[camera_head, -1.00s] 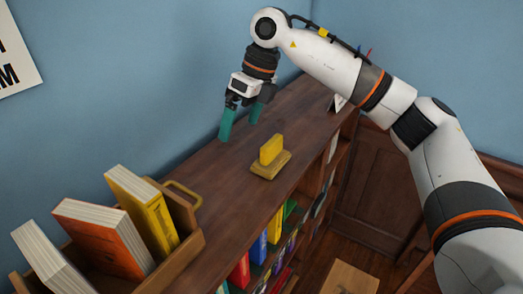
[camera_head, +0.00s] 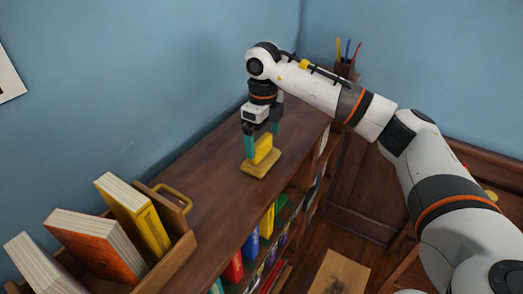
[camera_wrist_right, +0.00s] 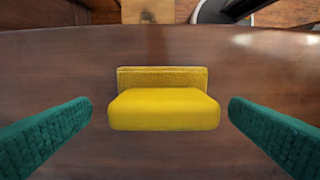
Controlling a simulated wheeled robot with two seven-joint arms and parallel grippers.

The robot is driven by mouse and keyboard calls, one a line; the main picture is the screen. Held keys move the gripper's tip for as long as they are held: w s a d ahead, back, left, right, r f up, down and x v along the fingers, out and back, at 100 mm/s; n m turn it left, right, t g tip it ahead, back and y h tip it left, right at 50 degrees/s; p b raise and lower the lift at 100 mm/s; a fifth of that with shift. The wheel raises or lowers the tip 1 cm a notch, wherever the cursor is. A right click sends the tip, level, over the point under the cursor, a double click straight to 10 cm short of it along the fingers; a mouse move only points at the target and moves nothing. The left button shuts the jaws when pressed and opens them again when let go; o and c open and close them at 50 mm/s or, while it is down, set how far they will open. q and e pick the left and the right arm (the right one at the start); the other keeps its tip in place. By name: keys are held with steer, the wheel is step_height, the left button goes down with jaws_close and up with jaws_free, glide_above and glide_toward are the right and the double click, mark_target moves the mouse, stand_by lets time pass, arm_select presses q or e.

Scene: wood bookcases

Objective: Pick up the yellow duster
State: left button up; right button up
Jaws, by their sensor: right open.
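The yellow duster (camera_head: 262,157) sits on top of the dark wood bookcase, a bright yellow block on a darker mustard base. In the right wrist view the duster (camera_wrist_right: 163,108) lies centred between the two green fingers, with a gap on each side. My right gripper (camera_head: 263,146) is open above and around the duster, fingers pointing down, one finger partly in front of it. The right gripper's fingers also show in the right wrist view (camera_wrist_right: 160,125). Neither finger appears to touch the duster. My left gripper is not in view.
A wooden crate (camera_head: 183,250) with several books stands on the bookcase top at left. Coloured books (camera_head: 251,245) fill the shelves below. A pencil cup (camera_head: 345,68) stands at the back right. The bookcase top (camera_head: 215,195) between crate and duster is clear.

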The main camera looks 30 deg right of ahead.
mark_target(261, 140)
steer(key=f+p, duration=0.1)
steer(key=f, duration=0.2)
steer(key=shift+a, duration=0.2)
steer(key=shift+f, duration=0.3)
steer(key=c, duration=1.1)
steer(key=shift+o, duration=0.2)
steer(key=shift+w+r, duration=0.1)
steer(key=shift+r, duration=0.45)
step_height(261, 140, up, 8)
steer(key=b, duration=0.3)
steer(key=shift+f+b, duration=0.15)
steer(key=shift+b, duration=0.15)
steer(key=shift+r, duration=0.7)
steer(key=o, duration=0.5)
steer(key=shift+c, duration=0.2)
steer(key=c, duration=0.3)
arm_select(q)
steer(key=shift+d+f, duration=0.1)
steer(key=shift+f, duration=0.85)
